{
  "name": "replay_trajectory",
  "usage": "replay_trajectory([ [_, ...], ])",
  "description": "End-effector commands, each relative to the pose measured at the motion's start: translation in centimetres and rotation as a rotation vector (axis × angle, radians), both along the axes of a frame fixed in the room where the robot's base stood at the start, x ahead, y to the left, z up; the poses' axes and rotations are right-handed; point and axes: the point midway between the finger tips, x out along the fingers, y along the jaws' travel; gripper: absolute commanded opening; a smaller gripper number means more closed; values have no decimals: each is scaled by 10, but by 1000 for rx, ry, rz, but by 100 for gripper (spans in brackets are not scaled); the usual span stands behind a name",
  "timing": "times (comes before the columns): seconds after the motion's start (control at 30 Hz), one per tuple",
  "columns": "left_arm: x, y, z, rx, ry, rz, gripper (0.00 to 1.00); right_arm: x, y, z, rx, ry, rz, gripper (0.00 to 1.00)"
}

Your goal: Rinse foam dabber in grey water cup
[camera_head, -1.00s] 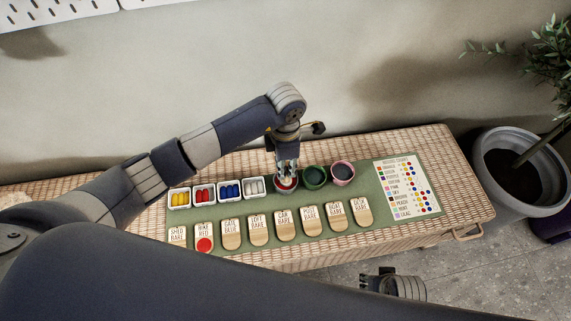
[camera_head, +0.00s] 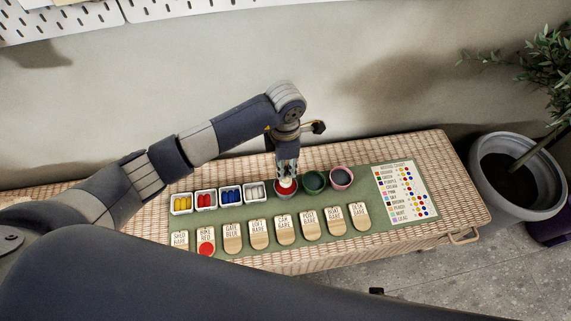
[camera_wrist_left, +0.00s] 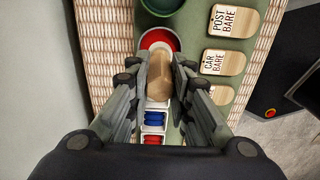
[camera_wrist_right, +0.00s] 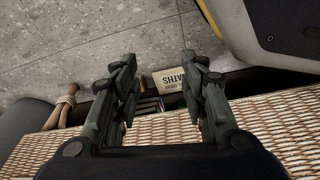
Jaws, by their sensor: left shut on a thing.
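My left gripper (camera_head: 287,172) points down and is shut on the foam dabber, which shows tan between the fingers in the left wrist view (camera_wrist_left: 160,75). The dabber's pale lower part (camera_head: 286,182) is at the mouth of the grey water cup (camera_head: 286,194). The cup's inside looks red, and its rim shows in the left wrist view (camera_wrist_left: 144,39). I cannot tell how deep the dabber's tip is. My right gripper (camera_wrist_right: 165,85) is open and empty, above the wicker bench edge and floor.
A green cup (camera_head: 314,182) and a pink cup (camera_head: 341,178) stand right of the grey one. White paint trays (camera_head: 231,197) are to its left. Wooden tags (camera_head: 285,231) line the green mat's front; BIKE RED has a red dot. A colour chart (camera_head: 404,190) lies right.

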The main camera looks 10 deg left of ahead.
Motion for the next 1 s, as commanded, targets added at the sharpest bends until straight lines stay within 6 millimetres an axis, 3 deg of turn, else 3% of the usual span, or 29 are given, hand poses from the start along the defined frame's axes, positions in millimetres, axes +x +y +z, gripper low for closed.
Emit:
replay_trajectory([
  [0.7,0,0,23,0,-1,1,0,-41,-5,-38,-3,34,7,40],
  [1.0,0,0,23,0,-1,1,0,-42,-6,-40,-4,34,8,40],
])
